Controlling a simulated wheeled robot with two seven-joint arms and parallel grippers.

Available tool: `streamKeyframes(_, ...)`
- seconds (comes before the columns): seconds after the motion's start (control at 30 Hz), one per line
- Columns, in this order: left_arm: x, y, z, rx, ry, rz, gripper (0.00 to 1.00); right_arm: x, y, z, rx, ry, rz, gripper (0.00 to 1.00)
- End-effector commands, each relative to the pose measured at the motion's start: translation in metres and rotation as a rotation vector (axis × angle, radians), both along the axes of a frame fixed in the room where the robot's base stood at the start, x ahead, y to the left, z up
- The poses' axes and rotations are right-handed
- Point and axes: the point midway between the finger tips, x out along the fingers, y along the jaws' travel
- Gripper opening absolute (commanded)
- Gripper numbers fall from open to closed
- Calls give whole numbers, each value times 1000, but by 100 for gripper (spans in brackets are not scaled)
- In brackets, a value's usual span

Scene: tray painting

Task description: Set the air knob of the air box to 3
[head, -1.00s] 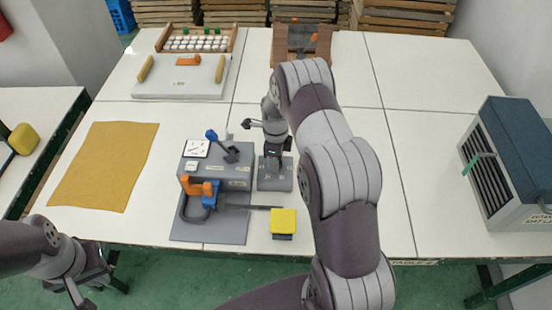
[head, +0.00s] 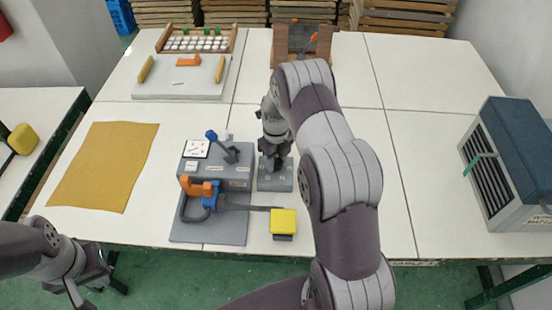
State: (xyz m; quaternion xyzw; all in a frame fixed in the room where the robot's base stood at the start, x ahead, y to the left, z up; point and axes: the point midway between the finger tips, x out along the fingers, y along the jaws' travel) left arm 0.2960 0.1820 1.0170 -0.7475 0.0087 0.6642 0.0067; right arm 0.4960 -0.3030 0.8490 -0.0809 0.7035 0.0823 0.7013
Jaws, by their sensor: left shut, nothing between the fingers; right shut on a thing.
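A small grey box (head: 276,185) with small marks on its top stands on the table at the middle; I take it as the air box. My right gripper (head: 275,168) points down onto its top and is shut on what appears to be the air knob. The fingers and wrist hide the knob, so its setting cannot be read. My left gripper (head: 78,292) is at the lower left, off the table's front edge, shut and empty.
Left of the box stands a grey station (head: 215,232) with a gauge, a blue lever and an orange holder. A yellow block (head: 284,222) is in front. An ochre cloth (head: 103,165) lies left. A vented blue-grey unit (head: 515,150) stands right.

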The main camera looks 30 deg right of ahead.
Motion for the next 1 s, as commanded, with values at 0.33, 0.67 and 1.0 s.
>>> streamKeyframes(0.33,0,0,1,0,0,0,0,6,-2,6,-5,-20,-13,13)
streamKeyframes(0.67,0,0,0,0,0,0,0,4,-1,4,-3,-13,-12,69)
streamKeyframes(1.0,0,0,-4,0,0,0,0,4,-1,28,-3,-13,-11,69)
